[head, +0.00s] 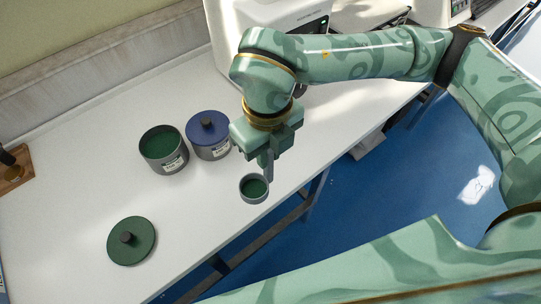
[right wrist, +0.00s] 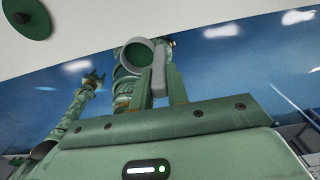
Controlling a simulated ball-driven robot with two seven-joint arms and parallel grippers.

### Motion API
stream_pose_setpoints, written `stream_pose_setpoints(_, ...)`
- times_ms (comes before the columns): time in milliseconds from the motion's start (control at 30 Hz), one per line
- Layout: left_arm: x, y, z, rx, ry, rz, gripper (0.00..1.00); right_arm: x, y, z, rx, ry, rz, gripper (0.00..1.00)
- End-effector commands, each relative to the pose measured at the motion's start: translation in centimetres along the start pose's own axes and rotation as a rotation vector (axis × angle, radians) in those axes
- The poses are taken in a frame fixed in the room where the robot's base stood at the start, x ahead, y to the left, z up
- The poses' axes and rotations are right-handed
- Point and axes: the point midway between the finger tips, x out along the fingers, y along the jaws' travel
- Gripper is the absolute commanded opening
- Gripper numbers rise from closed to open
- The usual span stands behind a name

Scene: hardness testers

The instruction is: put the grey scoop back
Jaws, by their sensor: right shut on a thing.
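The grey scoop (head: 254,190) is a small round cup, green inside, held above the front edge of the white table. My right gripper (head: 268,165) is shut on its upright grey handle. In the right wrist view the scoop's cup (right wrist: 138,54) sits at the fingertips, with the grey handle (right wrist: 160,68) between the fingers. What looks like my left gripper (right wrist: 93,79) is small and far off in the right wrist view, so its jaws are unclear. It is not seen in the head view.
An open grey canister (head: 164,160), green inside, stands beside a canister with a blue lid (head: 208,125). A loose green lid (head: 131,240) with a dark knob lies nearer the front. A white machine (head: 285,18) stands at the back. The table between lid and scoop is clear.

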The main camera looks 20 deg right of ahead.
Motion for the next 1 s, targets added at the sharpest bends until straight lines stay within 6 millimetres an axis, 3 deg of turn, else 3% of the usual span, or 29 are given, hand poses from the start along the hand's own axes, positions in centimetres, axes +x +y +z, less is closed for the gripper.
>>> stream_pose_setpoints(300,1.6,0.1,0.5,0.0,-0.01,0.002,0.46,4.5,-6.5,5.7,0.01,0.004,0.0,0.0)
stream_pose_setpoints(400,2.3,0.1,0.7,0.0,-0.014,0.004,0.46,6.8,-7.7,6.8,0.006,0.005,0.002,0.0)
stream_pose_setpoints(767,3.2,0.2,0.9,0.0,-0.02,0.006,0.46,9.7,-9.7,8.6,0.003,0.002,0.0,0.0)
stream_pose_setpoints(900,4.2,0.3,1.2,0.0,-0.027,0.008,0.46,12.3,-9.6,8.6,0.001,0.005,0.002,0.0)
stream_pose_setpoints(1000,4.2,0.4,1.2,0.0,-0.027,0.009,0.46,12.8,-9.7,8.6,0.001,0.001,0.0,0.0)
